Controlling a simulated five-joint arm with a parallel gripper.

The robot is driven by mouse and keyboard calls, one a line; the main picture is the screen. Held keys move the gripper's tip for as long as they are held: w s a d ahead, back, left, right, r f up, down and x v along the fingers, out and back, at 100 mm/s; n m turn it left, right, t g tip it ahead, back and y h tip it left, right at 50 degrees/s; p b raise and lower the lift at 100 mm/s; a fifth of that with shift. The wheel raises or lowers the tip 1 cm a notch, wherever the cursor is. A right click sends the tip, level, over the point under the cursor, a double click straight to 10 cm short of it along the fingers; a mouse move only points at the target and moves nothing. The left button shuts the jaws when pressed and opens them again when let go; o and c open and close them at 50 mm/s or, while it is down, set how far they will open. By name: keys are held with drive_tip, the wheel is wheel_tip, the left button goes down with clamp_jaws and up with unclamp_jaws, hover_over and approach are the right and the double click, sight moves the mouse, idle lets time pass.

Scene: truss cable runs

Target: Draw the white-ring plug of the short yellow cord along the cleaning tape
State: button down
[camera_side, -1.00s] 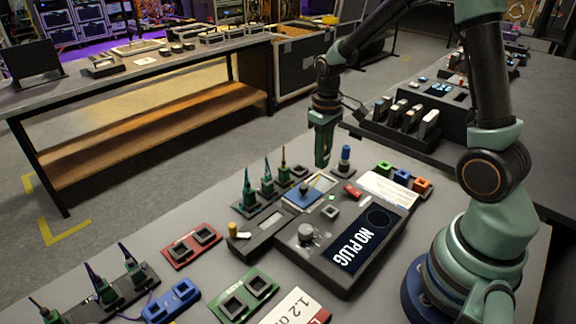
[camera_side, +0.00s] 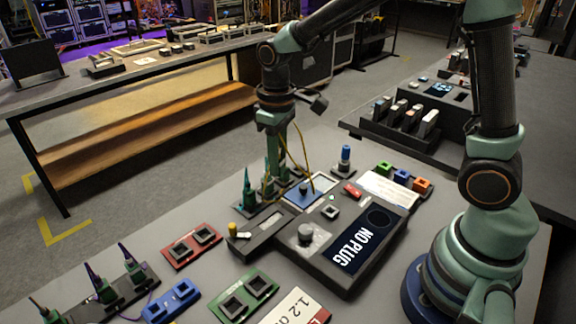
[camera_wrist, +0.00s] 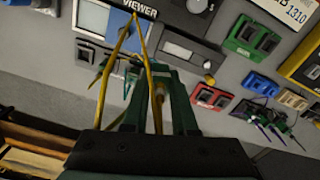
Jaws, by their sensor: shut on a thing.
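My gripper (camera_side: 277,150) is above the rack of upright green plugs (camera_side: 247,195), shut on a plug at one end of the yellow cord (camera_side: 306,160). In the wrist view the held plug (camera_wrist: 159,92) shows as a small tan and dark piece between my gripper's fingers (camera_wrist: 158,98); I cannot make out its white ring. The cord loops from my gripper to the blue pad by the viewer. A slim black box (camera_side: 262,238) with a pale strip and a yellow knob looks like the cleaning tape; it also shows in the wrist view (camera_wrist: 192,50), beyond the fingers.
The black viewer unit (camera_side: 340,275) reads "NO PLUG". Red (camera_side: 191,246), green (camera_side: 244,295) and blue (camera_side: 171,301) twin-socket blocks lie in front and left. Another upright plug rack (camera_side: 110,292) stands at lower left. A blue-topped post (camera_side: 345,158) stands behind the viewer.

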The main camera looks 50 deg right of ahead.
drive_tip(key=s+a+n, duration=0.1)
drive_tip(key=a, duration=0.5)
drive_tip(key=shift+d+f, duration=0.15)
drive_tip(key=shift+f, duration=2.25)
drive_tip(key=shift+d+f, duration=0.1)
drive_tip(key=shift+f, duration=2.3)
drive_tip(key=shift+f, duration=0.25)
drive_tip(key=shift+d, duration=1.3)
drive_tip(key=shift+s+d, duration=0.1)
drive_tip(key=shift+d, duration=0.55)
drive_tip(key=shift+a, duration=0.25)
